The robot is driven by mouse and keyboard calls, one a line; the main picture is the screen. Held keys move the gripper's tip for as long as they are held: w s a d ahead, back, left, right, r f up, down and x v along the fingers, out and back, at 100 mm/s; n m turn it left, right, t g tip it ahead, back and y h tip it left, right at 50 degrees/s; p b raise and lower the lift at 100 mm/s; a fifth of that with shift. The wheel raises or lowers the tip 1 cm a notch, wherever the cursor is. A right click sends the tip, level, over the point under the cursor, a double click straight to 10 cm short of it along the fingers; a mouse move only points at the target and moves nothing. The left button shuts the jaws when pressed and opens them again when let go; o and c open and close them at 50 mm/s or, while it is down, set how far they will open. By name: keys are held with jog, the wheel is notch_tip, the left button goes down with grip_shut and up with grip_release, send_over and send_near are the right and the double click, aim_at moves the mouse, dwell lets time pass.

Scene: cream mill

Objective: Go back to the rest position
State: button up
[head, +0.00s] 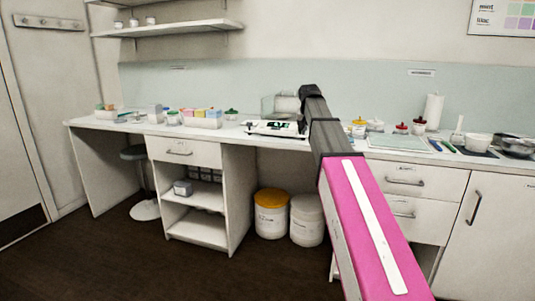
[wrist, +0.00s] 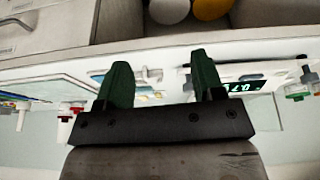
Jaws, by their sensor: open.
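My gripper (wrist: 160,70) shows in the wrist view with its two dark green fingers spread apart and nothing between them. The wrist view is upside down. In the head view my pink and dark arm stretches over the counter, and the gripper's fingers cannot be made out there. A scale (head: 272,129) with a lit green display stands on the counter just left of my arm. The scale's display (wrist: 243,87) also shows beside the right finger in the wrist view. Part of the counter is hidden behind my arm.
The white counter (head: 130,126) runs along the wall. Coloured boxes (head: 200,117) stand left, and red-lidded jars (head: 419,125) and bowls (head: 478,141) right. A yellow-lidded bucket (head: 271,215) and a white bucket (head: 306,222) stand below. The floor (head: 120,255) at front left is clear.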

jog(key=s+f+n+g, duration=0.1)
jog(key=s+f, duration=0.5)
jog(key=f, duration=0.6)
jog(key=s+f+g, duration=0.1)
jog(key=s+f, duration=0.4)
jog(key=f, duration=0.7)
jog(key=s+d+f+n+g+y, duration=0.1)
jog(key=s+f, duration=1.9)
jog(key=shift+s+n+g, duration=0.35)
jog(key=shift+n+g, duration=0.05)
